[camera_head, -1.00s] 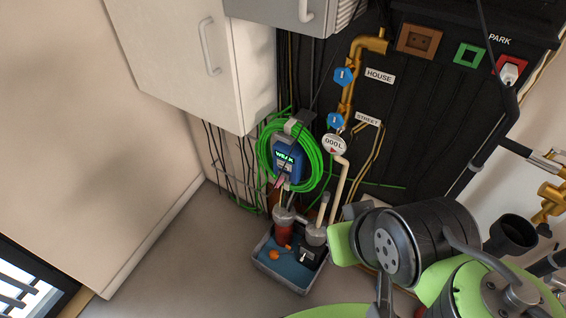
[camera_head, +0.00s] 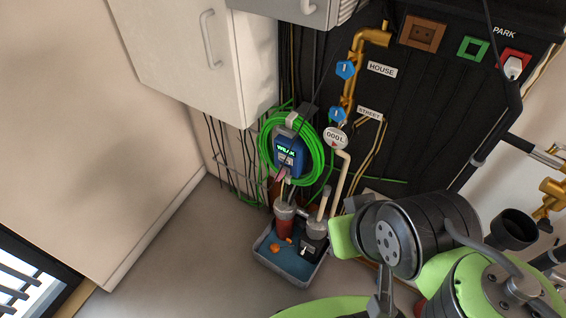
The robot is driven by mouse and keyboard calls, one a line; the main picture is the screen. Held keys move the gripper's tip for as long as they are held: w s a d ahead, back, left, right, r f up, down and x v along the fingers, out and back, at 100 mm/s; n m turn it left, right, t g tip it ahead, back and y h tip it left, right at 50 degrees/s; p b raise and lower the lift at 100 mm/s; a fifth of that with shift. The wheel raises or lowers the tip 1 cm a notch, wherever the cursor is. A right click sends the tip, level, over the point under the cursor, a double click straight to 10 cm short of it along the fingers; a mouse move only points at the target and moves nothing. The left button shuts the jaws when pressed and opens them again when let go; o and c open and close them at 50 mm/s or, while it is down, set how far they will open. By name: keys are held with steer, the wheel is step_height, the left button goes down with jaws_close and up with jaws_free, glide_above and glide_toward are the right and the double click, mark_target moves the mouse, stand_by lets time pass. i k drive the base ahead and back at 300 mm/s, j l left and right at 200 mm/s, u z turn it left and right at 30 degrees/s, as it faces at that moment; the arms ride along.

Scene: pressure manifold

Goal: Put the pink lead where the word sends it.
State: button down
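A blue meter (camera_head: 290,157) with a lit green display hangs inside a coil of green hose (camera_head: 318,150). The display's short word is too small to read surely. A small pinkish piece (camera_head: 281,175), perhaps the pink lead's end, shows at the meter's lower left; its far end is hidden. On the dark panel are a brown socket (camera_head: 422,33), a green-framed socket (camera_head: 473,49) and a red-framed socket (camera_head: 514,65) near the word PARK. A white plug (camera_head: 514,68) sits in the red one. My arm fills the lower right; my gripper's fingertips do not show.
Blue valve handles sit on a brass pipe (camera_head: 357,48) near the HOUSE (camera_head: 382,69) and STREET (camera_head: 369,113) labels, above a round gauge (camera_head: 335,138). A blue tray (camera_head: 262,258) stands on the floor below. A white cabinet (camera_head: 185,60) hangs left; the left floor is clear.

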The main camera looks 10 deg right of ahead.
mark_target(283, 172)
steer(key=z, duration=1.25)
steer(key=k+u, duration=0.1)
steer(key=u, duration=1.15)
steer(key=i+j, duration=0.15)
steer(key=j, duration=0.2)
steer(key=i+j, duration=0.2)
steer(key=j, duration=0.15)
steer(key=i+j, duration=0.15)
steer(key=j, duration=0.25)
steer(key=i+j, duration=0.2)
steer(key=j, duration=0.15)
steer(key=i+j, duration=0.15)
steer(key=j, duration=0.2)
steer(key=i+j, duration=0.15)
steer(key=j, duration=0.2)
steer(key=i+j, duration=0.2)
steer(key=j, duration=0.15)
